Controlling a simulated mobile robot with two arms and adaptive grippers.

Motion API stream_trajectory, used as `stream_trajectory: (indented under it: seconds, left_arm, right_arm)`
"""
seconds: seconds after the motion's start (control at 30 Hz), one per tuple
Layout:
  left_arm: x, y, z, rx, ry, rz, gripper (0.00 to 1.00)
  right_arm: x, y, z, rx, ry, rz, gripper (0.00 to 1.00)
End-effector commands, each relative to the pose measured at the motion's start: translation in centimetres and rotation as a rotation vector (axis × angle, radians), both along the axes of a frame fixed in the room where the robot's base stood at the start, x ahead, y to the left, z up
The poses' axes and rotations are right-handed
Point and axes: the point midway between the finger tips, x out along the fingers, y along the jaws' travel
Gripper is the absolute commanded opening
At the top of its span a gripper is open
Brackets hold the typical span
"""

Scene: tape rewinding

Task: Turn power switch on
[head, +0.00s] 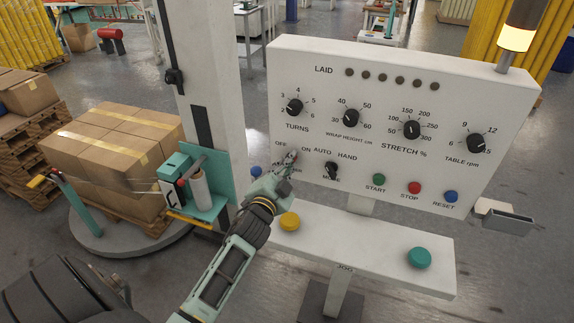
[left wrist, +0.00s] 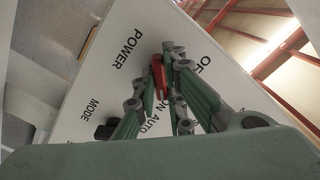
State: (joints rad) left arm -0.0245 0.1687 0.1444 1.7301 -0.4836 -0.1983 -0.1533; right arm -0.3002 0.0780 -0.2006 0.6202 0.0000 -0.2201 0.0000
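The power switch is a red lever (left wrist: 157,74) on the white control panel (head: 430,85), between the OFF and ON labels. In the head view it is mostly hidden by my left gripper (head: 284,168), which reaches the panel's lower left. In the left wrist view my left gripper (left wrist: 156,82) has its green fingers on either side of the red lever. A gap shows between the fingers, and the lever lies close to the right finger. Whether they touch it is unclear, as is the lever's exact setting. My right gripper is not in view.
The black mode knob (head: 331,170) is just right of my left gripper. Green start (head: 379,180), red stop (head: 414,187) and blue reset (head: 451,196) buttons follow. A lower ledge (head: 350,246) carries a yellow button (head: 290,221) and a green one (head: 419,257). Wrapped cartons (head: 115,145) stand left.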

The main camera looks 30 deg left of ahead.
Motion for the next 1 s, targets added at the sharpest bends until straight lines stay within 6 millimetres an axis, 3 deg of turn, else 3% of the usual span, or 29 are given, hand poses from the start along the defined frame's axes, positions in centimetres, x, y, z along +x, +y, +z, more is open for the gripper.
stream_trajectory:
  seconds: [0.2, 0.57, 0.77, 1.0]
  left_arm:
    - [0.1, 0.1, 0.3, 0.004, -0.005, -0.001, 0.28]
    - [-0.2, 0.0, 0.1, 0.001, -0.001, 0.0, 0.29]
    - [-2.9, -0.7, 0.0, 0.001, 0.0, 0.0, 0.29]
    - [-8.0, -1.9, 0.0, 0.0, 0.0, 0.0, 0.29]
  right_arm:
    - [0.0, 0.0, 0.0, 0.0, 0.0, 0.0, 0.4]
    - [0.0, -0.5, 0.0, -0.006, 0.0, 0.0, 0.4]
    - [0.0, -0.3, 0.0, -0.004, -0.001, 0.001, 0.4]
    - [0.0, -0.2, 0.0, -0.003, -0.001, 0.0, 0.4]
